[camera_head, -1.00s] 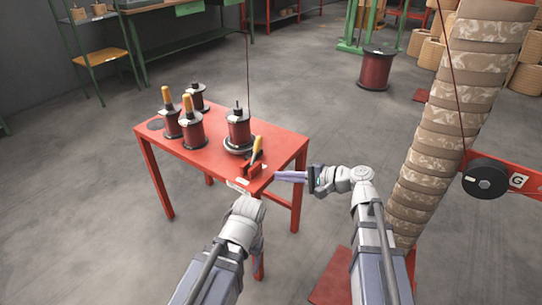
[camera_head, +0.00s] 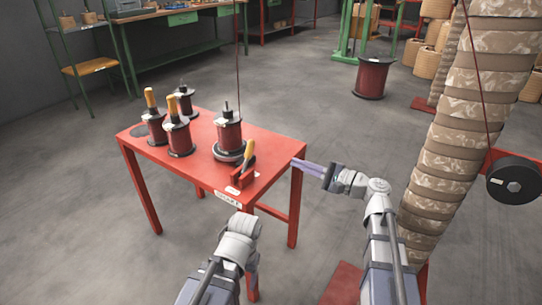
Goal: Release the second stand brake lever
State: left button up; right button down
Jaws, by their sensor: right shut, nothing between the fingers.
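A lever with a yellow-orange handle (camera_head: 248,154) stands tilted on a small red bracket (camera_head: 242,180) at the front of the red table (camera_head: 205,176). A dark red spool (camera_head: 229,134) with a thin wire running upward sits on a dark round base just behind it. My right gripper (camera_head: 294,162) has its thin purple-grey fingers together, pointing left at the table's right edge. It is apart from the lever, to its right, and holds nothing. My left arm's wrist (camera_head: 239,234) is in front of the table; its fingers cannot be seen.
Several dark red spools stand at the table's left, two with yellow-orange-handled levers (camera_head: 150,99) (camera_head: 172,107). A tall patterned wrapped column (camera_head: 455,125) and a black wheel (camera_head: 514,185) are on the right. A larger spool (camera_head: 371,78) stands behind on open floor.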

aim_at(247, 158)
jog(key=x, duration=0.9)
jog(key=shift+w+a, duration=0.1)
jog(key=shift+s+a+r+p, duration=0.4)
jog(key=shift+a+p, duration=0.05)
jog(key=shift+a, duration=0.15)
jog(key=shift+s+a+r+p, duration=0.4)
jog(key=shift+a+r+p, duration=0.05)
jog(key=shift+a, duration=0.15)
jog(key=shift+s+a+r, duration=0.15)
jog(key=shift+s+a, duration=0.1)
jog(key=shift+a, duration=0.15)
jog(key=shift+s+a+r+n+p, duration=0.15)
jog(key=shift+s+r+n+p, duration=0.15)
jog(key=shift+n+p, duration=0.35)
jog(key=shift+s+a+r+n+p, duration=0.3)
jog(key=shift+r+n+p, duration=0.1)
jog(key=shift+n, duration=0.25)
jog(key=s+a+r+n+p, duration=0.1)
jog(key=s+a+n, duration=0.2)
jog(key=s+n, duration=0.2)
jog(key=n, duration=0.3)
jog(key=shift+a+n+g+p, duration=0.3)
jog(key=shift+a+p, duration=0.05)
jog(key=shift+p, duration=0.05)
jog(key=shift+s+a, duration=0.1)
jog(key=shift+s, duration=0.15)
